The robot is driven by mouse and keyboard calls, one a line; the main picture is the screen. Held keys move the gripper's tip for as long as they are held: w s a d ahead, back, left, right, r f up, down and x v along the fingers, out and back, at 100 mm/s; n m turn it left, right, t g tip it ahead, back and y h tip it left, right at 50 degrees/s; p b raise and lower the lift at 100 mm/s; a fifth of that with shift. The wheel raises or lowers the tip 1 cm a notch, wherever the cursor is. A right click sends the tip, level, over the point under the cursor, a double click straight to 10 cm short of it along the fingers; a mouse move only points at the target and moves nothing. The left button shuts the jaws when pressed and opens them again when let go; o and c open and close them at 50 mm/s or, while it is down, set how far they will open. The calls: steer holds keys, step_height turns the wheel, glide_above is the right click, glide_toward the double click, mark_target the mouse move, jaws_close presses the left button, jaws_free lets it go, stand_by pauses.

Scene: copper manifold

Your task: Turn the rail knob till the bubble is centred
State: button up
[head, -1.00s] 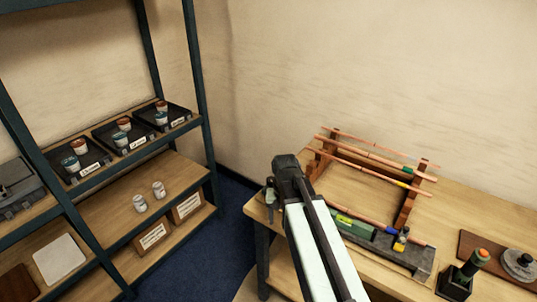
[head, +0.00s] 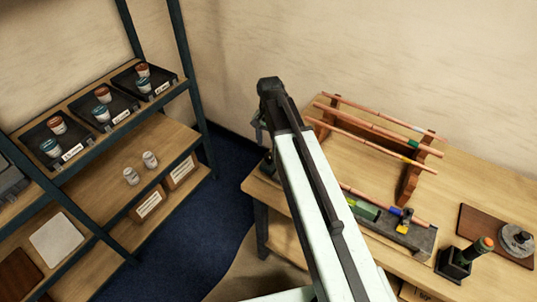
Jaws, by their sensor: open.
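The grey rail (head: 424,243) lies along the front of the wooden bench, below the copper pipes. A green block that looks like the spirit level (head: 367,211) sits on it, partly hidden by my arm. The bubble cannot be made out. The rail's left part is behind my arm, and I cannot pick out its knob with certainty. My gripper (head: 259,130) hangs from the arm's end, above the bench's left end. It is small and partly hidden but open, with nothing seen in it.
Copper pipes (head: 372,127) rest on a wooden rack behind the rail. A dark holder (head: 453,264) and a brown board (head: 481,230) are further right. Shelving (head: 95,150) stands left, with blue floor between.

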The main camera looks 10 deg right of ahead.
mark_target(269, 155)
step_height(269, 155, down, 6)
steer(key=b, duration=0.4)
steer(key=shift+s+a+b, duration=0.1)
steer(key=shift+b, duration=0.3)
steer(key=shift+r, duration=0.15)
jaws_close()
steer(key=shift+n, duration=0.3)
steer(key=n, duration=1.1)
